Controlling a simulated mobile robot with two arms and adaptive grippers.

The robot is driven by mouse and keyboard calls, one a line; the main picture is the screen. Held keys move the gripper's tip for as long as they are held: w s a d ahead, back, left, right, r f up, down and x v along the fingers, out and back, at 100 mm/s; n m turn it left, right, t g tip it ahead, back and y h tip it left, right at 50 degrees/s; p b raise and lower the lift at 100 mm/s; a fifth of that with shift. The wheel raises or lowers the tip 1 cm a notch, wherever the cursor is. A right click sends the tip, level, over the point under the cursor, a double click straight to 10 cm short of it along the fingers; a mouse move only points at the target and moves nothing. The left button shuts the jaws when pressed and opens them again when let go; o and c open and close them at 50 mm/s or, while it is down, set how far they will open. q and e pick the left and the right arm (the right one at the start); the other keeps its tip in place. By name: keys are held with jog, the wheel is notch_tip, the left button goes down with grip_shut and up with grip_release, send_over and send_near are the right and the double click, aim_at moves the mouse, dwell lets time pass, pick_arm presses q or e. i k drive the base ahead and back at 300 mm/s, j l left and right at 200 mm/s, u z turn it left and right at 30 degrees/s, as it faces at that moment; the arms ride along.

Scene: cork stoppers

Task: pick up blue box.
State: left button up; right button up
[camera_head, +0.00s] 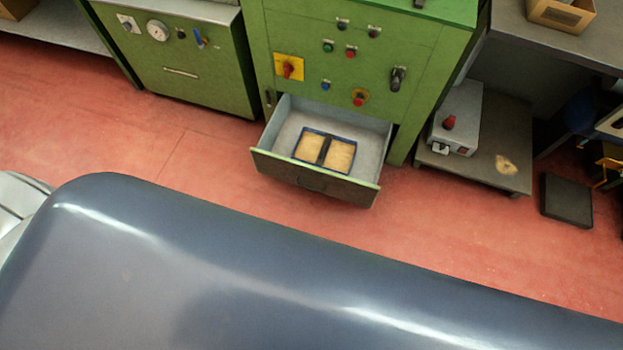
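A shallow box with blue edges (298,146) lies in the open drawer (374,147) of the green machine. It has a dark bar across its middle and a tan, cork-coloured content on either side. It rests on the drawer's light grey floor, with bare room around it. Neither of my grippers shows in the head view.
The green machine (430,60) with knobs and buttons stands behind the drawer. A green cabinet (215,75) stands to the left. A low table (470,170) with a grey device (458,115) is at right. A dark block (566,200) lies on the red floor, which is clear before the drawer.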

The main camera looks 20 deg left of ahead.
aim_at(314, 147)
jog(key=i+j+z, duration=0.15)
jog(key=j+z, duration=0.25)
jog(key=j, duration=0.5)
jog(key=j+z, duration=0.4)
jog(key=j, duration=0.55)
jog(key=i, duration=0.05)
